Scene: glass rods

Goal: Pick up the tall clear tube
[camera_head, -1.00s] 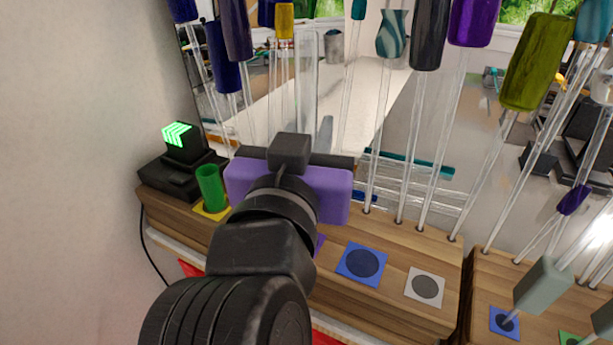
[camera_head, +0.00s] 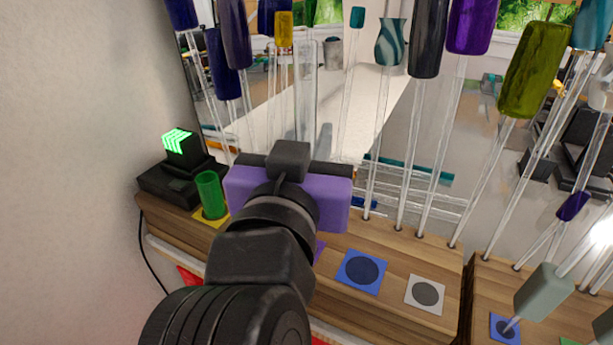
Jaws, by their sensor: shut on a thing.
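The tall clear tube (camera_head: 306,95) stands upright behind my gripper, and its upper part shows above it. My gripper (camera_head: 290,165), a purple body with black parts, is shut on the tube. Its fingertips and the lower part of the tube are hidden behind the gripper body, so I cannot tell whether the tube's base touches the wooden bench.
A short green tube (camera_head: 210,195) stands on a yellow square at left, by a black device (camera_head: 178,172) with a green display. Several glass rods with coloured handles, including an olive one (camera_head: 533,68), stand to the right. Blue (camera_head: 361,271) and white (camera_head: 425,293) squares mark the wooden bench (camera_head: 400,262).

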